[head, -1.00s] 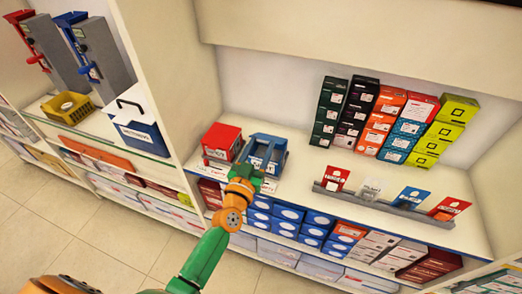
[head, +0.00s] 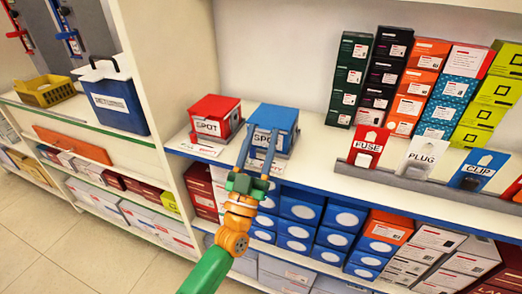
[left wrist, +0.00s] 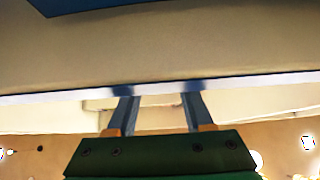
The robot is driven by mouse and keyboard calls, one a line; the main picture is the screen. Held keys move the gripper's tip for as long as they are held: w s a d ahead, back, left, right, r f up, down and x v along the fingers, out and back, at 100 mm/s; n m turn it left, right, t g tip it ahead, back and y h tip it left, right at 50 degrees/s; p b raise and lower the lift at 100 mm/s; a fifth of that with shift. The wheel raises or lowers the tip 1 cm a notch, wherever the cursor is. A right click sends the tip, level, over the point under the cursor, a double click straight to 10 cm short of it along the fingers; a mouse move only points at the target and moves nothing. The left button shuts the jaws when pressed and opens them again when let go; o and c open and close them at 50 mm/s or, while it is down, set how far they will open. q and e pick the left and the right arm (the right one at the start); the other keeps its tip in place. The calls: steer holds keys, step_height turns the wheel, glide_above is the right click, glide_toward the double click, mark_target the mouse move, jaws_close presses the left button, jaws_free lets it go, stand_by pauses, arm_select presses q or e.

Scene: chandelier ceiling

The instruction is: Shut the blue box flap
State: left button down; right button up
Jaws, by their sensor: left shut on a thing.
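The blue box (head: 276,115) stands on the white shelf, beside the red box on its right. Its top looks covered by a blue panel, and its front carries a SPOT label. My left gripper (head: 257,150) is right in front of it, fingers pointing up across its front and partly hiding it. The fingers stand apart and are shut on what looks like the box flap; the contact is partly hidden. In the left wrist view the fingers (left wrist: 160,100) reach a pale panel (left wrist: 160,55) with a white edge. My right gripper is not in view.
The red box (head: 218,112) stands close on the left. Stacked cartons (head: 407,95) are at the back right. A low rack with a FUSE card (head: 369,150) stands at the right front. A vertical divider (head: 180,70) separates the left bay, with a blue-and-white case (head: 112,100).

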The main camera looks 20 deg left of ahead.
mark_target(253, 170)
arm_select(q)
steer(key=shift+f, duration=0.15)
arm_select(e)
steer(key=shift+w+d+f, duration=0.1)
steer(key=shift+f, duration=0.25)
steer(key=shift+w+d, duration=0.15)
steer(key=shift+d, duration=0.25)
arm_select(q)
steer(key=shift+c, duration=1.6)
jaws_free()
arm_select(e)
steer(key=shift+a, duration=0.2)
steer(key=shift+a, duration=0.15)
arm_select(q)
steer(key=b+v, duration=0.1)
steer(key=v, duration=0.5)
steer(key=shift+f, duration=0.15)
steer(key=shift+s+f, duration=0.15)
steer(key=shift+s, duration=0.15)
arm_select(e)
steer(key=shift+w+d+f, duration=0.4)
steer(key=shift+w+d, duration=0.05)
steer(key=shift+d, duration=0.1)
